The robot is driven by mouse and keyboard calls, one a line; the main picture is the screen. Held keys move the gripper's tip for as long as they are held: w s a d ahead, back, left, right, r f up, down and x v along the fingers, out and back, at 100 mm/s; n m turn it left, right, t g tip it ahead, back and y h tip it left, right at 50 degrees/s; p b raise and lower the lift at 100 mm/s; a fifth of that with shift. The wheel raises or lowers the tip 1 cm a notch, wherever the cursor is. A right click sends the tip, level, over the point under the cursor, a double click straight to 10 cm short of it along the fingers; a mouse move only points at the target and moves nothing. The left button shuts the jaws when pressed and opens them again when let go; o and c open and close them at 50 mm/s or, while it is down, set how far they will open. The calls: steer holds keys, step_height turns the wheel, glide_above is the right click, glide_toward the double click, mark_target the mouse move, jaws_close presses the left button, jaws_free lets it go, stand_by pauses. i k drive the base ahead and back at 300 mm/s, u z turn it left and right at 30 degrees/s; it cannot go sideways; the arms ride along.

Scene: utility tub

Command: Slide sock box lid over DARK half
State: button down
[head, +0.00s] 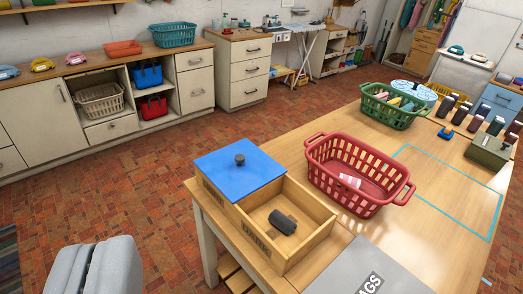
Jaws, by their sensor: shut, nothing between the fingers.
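The sock box (318,227) is a wooden box at the near left corner of the table. Its blue lid (222,168) with a dark round knob (240,160) covers the far left half. The near right half, with "DARK" lettered on its front wall, is open and holds a dark rolled sock (283,222). My gripper (97,268) is at the bottom left, its two grey fingers shut and empty. It is to the left of the box, apart from it and clear of the lid.
A red basket (332,165) holding a pale item stands just right of the box. A grey panel with "AGS" lettering (340,280) lies at the near edge. A green basket (385,116) and several bottles stand farther back. A teal tape outline (450,165) encloses bare tabletop.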

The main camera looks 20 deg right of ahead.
mark_target(238, 169)
steer(key=z, duration=0.1)
steer(key=i, duration=1)
steer(key=u, duration=0.05)
